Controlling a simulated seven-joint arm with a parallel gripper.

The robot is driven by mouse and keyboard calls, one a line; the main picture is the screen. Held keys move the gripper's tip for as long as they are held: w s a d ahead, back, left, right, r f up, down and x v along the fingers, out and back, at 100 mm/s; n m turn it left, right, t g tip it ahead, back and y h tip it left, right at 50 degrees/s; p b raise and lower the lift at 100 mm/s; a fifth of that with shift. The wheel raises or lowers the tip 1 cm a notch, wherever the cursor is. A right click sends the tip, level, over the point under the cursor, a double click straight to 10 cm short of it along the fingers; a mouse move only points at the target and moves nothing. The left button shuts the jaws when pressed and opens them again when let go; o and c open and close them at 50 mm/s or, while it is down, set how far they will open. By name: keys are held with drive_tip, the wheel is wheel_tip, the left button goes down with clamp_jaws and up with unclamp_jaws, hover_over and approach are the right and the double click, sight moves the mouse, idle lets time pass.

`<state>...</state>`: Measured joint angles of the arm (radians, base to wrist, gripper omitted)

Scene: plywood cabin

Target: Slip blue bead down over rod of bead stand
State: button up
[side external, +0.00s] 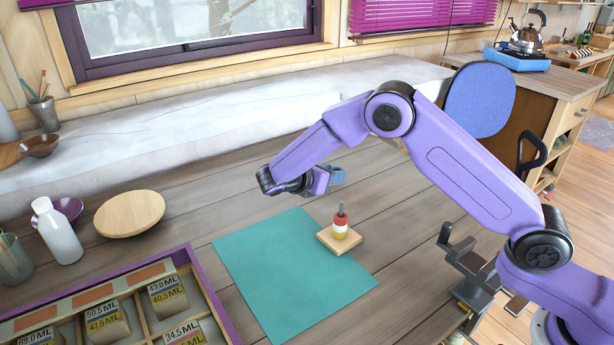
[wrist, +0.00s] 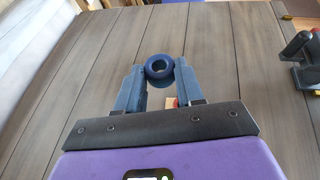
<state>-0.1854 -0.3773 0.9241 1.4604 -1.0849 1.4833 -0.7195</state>
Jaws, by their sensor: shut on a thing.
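My gripper (wrist: 159,72) is shut on the blue bead (wrist: 160,78), a dark ring whose hole shows between the fingertips in the wrist view. In the side view my gripper (side external: 336,176) hangs in the air above and slightly left of the bead stand (side external: 325,240); the bead cannot be made out there. The stand has a square wooden base and an upright grey rod (side external: 341,207). In the wrist view only a small part of the stand shows behind the gripper. The bead is apart from the rod.
The stand sits on the right edge of a teal mat (side external: 275,265). A purple-edged compartment box (side external: 212,305) lies at the front left. A white bottle (side external: 57,232) and a round wooden board (side external: 129,214) are farther left. The table around the stand is clear.

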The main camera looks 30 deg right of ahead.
drive_tip(key=shift+s+d+f+m+g, duration=0.1)
drive_tip(key=shift+s+f+m+g, duration=0.3)
drive_tip(key=shift+f, duration=0.95)
drive_tip(key=shift+s+d+f+m+g, duration=0.15)
drive_tip(key=shift+f+m+g, duration=0.25)
drive_tip(key=shift+f, duration=0.95)
drive_tip(key=shift+s+f+m+g, duration=0.35)
drive_tip(key=shift+f+g, duration=0.15)
drive_tip(key=shift+f, duration=0.85)
drive_tip(key=o, duration=1.1)
drive_tip(key=shift+a, duration=0.1)
drive_tip(key=v, duration=1.7)
drive_tip(key=shift+a, duration=0.2)
drive_tip(key=shift+f, duration=0.15)
